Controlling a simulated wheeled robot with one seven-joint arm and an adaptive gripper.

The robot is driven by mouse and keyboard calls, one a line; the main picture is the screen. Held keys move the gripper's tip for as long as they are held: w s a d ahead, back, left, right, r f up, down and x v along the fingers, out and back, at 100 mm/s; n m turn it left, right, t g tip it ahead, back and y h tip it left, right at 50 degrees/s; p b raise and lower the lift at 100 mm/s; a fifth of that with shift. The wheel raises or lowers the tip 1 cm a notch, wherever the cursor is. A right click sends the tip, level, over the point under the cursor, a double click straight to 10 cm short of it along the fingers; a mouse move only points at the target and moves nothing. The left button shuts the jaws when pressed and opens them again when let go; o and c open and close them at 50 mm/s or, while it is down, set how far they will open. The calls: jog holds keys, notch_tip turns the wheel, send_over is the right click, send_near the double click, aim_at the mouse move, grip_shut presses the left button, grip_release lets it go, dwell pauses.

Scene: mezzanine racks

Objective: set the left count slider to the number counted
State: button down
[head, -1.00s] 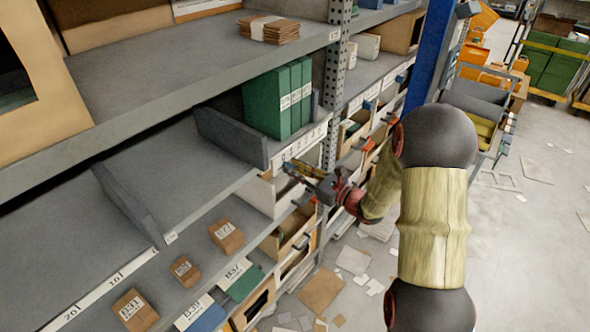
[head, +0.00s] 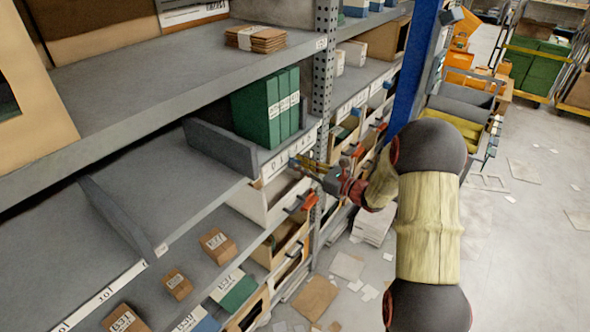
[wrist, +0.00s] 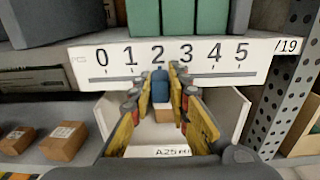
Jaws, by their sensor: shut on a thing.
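A white number strip runs along the shelf edge (wrist: 80,60), marked 0 to 5 in the wrist view.
An open white bin (wrist: 108,115) sits below the strip, under my fingers. A perforated grey post (head: 323,85) stands just right of the strip. Small brown boxes (head: 217,245) lie on the lower shelf to the left. Papers litter the floor.

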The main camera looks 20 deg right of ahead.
jog(key=c, duration=1.7)
grip_release()
jog(key=v, duration=1.2)
